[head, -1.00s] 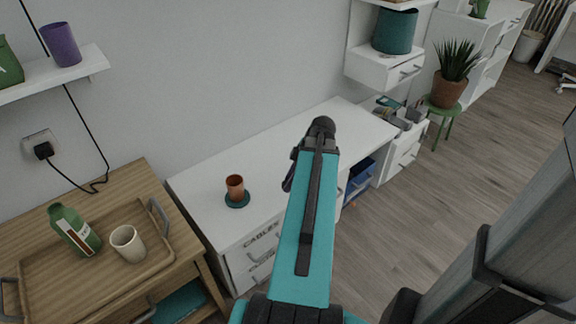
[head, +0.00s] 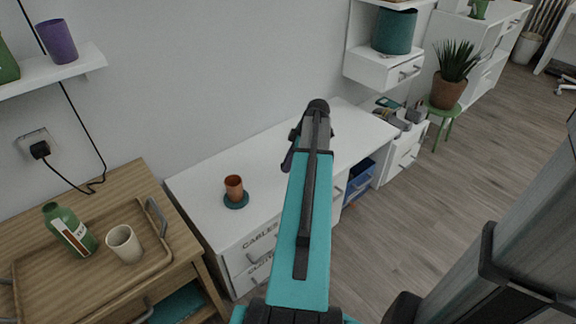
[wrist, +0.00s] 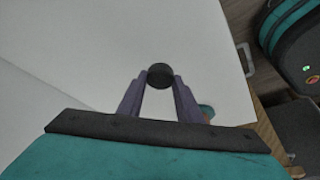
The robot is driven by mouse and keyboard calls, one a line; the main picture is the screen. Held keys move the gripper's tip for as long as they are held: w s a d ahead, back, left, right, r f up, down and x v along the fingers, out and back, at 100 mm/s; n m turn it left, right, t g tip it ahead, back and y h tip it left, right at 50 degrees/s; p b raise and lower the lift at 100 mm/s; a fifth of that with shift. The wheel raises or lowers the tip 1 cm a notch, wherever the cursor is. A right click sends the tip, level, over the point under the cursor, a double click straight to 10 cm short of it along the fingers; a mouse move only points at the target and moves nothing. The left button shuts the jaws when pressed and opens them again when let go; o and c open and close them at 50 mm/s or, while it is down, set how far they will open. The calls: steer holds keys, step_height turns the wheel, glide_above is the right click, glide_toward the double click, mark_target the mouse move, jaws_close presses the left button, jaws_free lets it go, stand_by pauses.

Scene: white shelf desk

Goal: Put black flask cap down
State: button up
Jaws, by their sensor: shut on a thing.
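The black flask cap (wrist: 160,75) is a small dark round piece in the wrist view. My gripper (wrist: 159,84) is shut on it, with one purple-grey finger on each side. Below the cap is the white desk top (wrist: 90,60); I cannot tell the height of the gap between them. In the head view my gripper (head: 288,160) is mostly hidden behind my own arm, over the white desk (head: 215,165), and the cap cannot be seen there.
A wooden table with a tray (head: 165,260), green bottle (head: 68,231) and cream cup (head: 124,244) stands at left. The desk's back strip looks clear.

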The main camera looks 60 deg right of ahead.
steer(key=shift+w+d+f, duration=0.1)
steer(key=shift+w+d, duration=0.25)
steer(key=shift+d, duration=0.2)
steer(key=shift+w+d+f, duration=0.1)
steer(key=shift+w+d, duration=0.25)
steer(key=shift+d, duration=0.2)
steer(key=shift+f+b, duration=0.75)
steer(key=shift+f, duration=0.95)
steer(key=shift+f, duration=0.15)
steer(key=o, duration=1)
steer(key=p+v, duration=0.3)
steer(key=v, duration=0.9)
